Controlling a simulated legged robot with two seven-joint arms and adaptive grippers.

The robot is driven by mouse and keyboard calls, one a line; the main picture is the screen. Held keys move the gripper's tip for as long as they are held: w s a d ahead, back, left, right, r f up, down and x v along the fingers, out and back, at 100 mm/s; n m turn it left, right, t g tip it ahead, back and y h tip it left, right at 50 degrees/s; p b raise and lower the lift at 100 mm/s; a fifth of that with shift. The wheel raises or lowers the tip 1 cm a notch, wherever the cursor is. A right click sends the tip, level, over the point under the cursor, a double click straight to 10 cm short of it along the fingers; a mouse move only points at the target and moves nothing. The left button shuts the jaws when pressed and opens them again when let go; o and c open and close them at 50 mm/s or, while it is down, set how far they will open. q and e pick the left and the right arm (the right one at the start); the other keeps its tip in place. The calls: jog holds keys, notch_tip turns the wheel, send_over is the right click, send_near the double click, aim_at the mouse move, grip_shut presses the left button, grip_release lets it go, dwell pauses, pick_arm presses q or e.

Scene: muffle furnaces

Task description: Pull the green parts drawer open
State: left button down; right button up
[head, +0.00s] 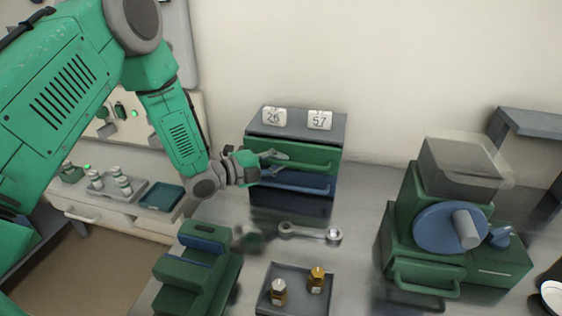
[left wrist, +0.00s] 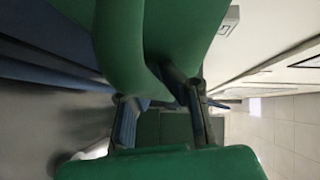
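The parts cabinet (head: 298,128) stands against the back wall with a grey top. Its green drawer (head: 312,155) is the upper one and looks shut, above a blue drawer (head: 305,182). My left gripper (head: 276,160) is at the left part of the green drawer's front, fingers spread apart. In the left wrist view the two fingers (left wrist: 162,100) stand apart, close to a large green surface with a rounded green bar (left wrist: 119,45), which seems to be the drawer handle. Whether they touch it I cannot tell. My right gripper is not in view.
Tags reading 26 (head: 274,116) and 57 (head: 319,120) stand on the cabinet. A wrench (head: 305,232) and a tray (head: 268,299) with two small bottles lie in front. A green vise-like block (head: 190,270) is left, a green machine (head: 440,225) right.

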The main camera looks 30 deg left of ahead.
pick_arm(q)
jog(key=shift+s+d+r, duration=0.1)
jog(key=shift+d, duration=0.5)
jog(key=s, duration=0.2)
jog(key=s+d, duration=0.1)
jog(key=s, duration=0.1)
jog(key=shift+w+a, duration=0.1)
jog(key=c, duration=1.6)
grip_release()
jog(key=shift+c, duration=0.2)
jog(key=shift+o, duration=0.3)
jog(key=shift+w+d, duration=0.2)
jog(key=shift+d, duration=0.3)
jog(key=v, duration=1.1)
jog(key=shift+s, duration=0.3)
